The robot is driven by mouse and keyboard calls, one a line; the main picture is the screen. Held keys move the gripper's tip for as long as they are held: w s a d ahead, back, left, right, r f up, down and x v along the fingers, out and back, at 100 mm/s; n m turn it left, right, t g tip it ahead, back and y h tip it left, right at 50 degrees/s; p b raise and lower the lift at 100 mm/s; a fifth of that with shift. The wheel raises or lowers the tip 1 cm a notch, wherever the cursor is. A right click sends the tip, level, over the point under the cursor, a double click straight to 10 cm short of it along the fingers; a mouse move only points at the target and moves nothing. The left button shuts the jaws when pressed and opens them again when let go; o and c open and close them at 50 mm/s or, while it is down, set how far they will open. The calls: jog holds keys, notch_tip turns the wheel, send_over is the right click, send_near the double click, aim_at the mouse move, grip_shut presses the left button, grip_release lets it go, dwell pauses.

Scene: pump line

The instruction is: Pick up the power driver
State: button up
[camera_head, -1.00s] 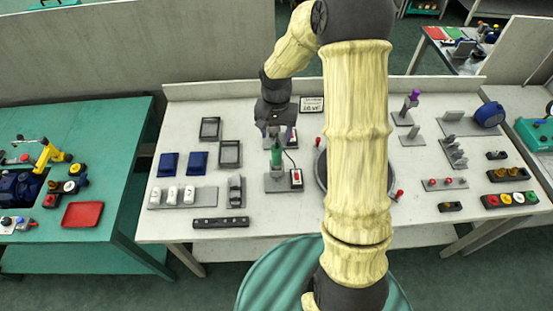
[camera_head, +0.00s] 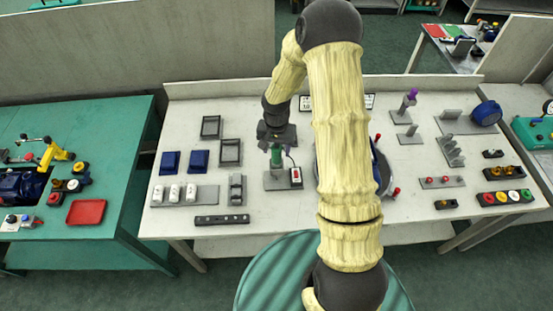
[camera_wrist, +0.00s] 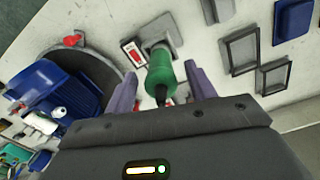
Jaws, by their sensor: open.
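The power driver (camera_head: 276,156) has a green body and stands upright in a grey holder (camera_head: 276,182) on the white table. In the wrist view the green driver (camera_wrist: 160,70) lies between the two fingers of my gripper (camera_wrist: 164,84). The fingers are spread on either side of it, with gaps showing. In the head view my gripper (camera_head: 276,140) is right above and around the top of the driver. The driver's lower part is hidden in the wrist view.
A round turntable with a blue part (camera_wrist: 62,85) stands on the other side.

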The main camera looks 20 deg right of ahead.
aim_at(277, 156)
jog(key=shift+w+f+p, duration=0.2)
jog(key=shift+f+p, duration=0.85)
jog(key=shift+f, duration=1.25)
jog(key=shift+d, duration=0.1)
jog(key=c, duration=1.1)
jog(key=shift+r, duration=0.1)
notch_tip(277, 156, up, 18)
jog(key=b, duration=0.5)
